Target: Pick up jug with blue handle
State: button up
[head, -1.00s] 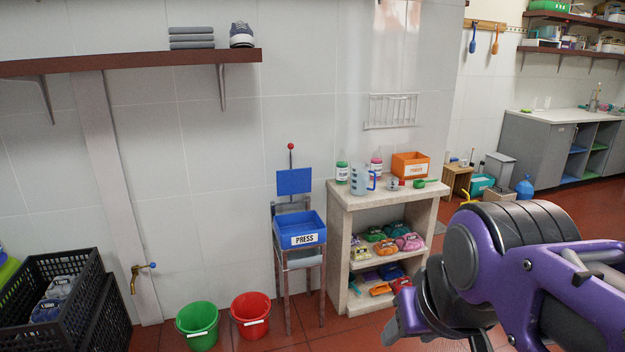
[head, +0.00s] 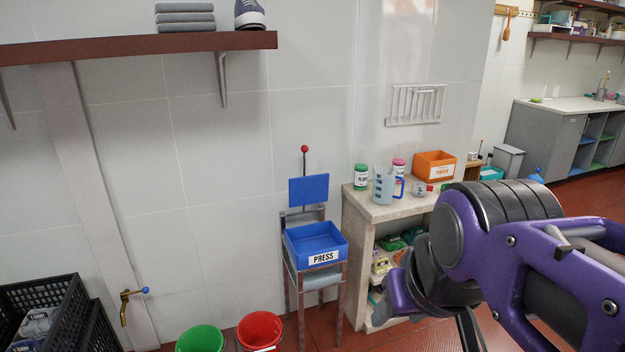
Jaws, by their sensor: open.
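The jug (head: 382,188) is pale grey-blue with dark markings and a blue handle on its right side. It stands upright on the stone shelf unit's top (head: 372,208), near its left end. My purple and black arm fills the lower right of the head view. My gripper (head: 378,312) is low in front of the unit, below and apart from the jug. Its fingers are partly hidden by the arm, and I see nothing held in it.
A green-lidded jar (head: 360,177), a pink-lidded jar (head: 398,167), a small cup (head: 419,190) and an orange box (head: 434,165) stand around the jug. A blue PRESS tray (head: 316,246) on a chair is to the left. Green (head: 200,340) and red (head: 260,330) buckets stand on the floor.

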aim_at(384, 177)
jog(key=i+l, duration=0.1)
jog(key=i, duration=0.4)
jog(key=i+l, duration=0.1)
jog(key=i, duration=0.45)
jog(key=i+l, duration=0.25)
jog(key=l, duration=0.15)
jog(key=i+l, duration=0.2)
jog(key=l, duration=0.15)
jog(key=i+l, duration=0.25)
jog(key=l, duration=0.15)
jog(key=i+l, duration=0.25)
jog(key=l, duration=0.15)
